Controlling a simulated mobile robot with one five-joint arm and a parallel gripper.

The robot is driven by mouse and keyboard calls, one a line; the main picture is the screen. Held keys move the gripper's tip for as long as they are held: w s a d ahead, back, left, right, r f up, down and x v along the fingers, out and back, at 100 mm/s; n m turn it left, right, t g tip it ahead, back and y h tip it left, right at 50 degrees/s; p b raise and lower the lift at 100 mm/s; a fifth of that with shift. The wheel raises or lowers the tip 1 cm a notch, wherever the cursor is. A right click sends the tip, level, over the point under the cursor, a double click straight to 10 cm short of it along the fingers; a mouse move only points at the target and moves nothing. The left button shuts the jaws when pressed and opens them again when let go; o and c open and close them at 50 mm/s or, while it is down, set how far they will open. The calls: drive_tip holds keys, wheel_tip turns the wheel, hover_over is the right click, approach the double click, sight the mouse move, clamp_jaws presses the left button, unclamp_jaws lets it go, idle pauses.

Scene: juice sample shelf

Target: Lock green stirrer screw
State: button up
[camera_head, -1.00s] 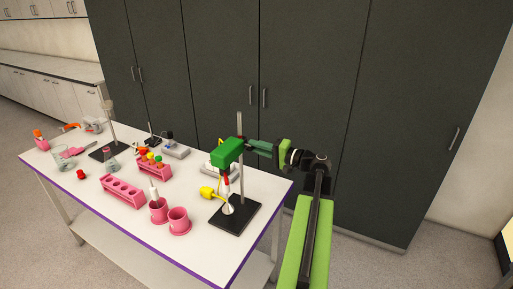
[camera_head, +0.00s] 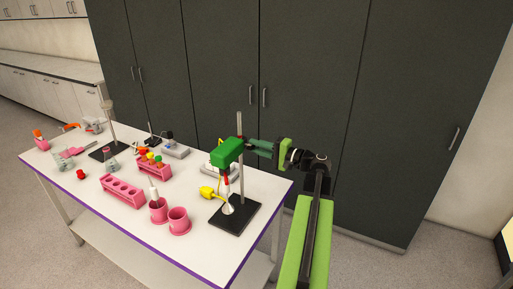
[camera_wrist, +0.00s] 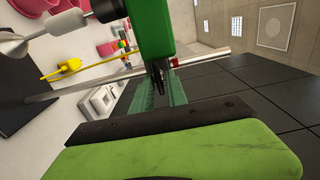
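The green stirrer head (camera_head: 228,152) is mounted on an upright metal rod above a black base (camera_head: 236,214), near the table's right end. It also shows large at the top of the wrist view (camera_wrist: 150,30). In the wrist view, the fingertips (camera_wrist: 158,78) are close to a small dark part by the stirrer, likely the screw. I cannot tell whether they grip it.
Pink beakers (camera_head: 179,221), a pink rack (camera_head: 122,190) and a rack of colored-cap tubes (camera_head: 154,165) stand to the left. A second stand (camera_head: 111,130) is farther left. Dark cabinets (camera_head: 300,100) rise behind.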

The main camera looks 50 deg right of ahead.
drive_tip(key=shift+o, duration=1.4)
drive_tip(key=shift+s, duration=0.1)
drive_tip(key=v, duration=1.7)
drive_tip(key=shift+s, duration=0.2)
drive_tip(key=shift+f, duration=0.1)
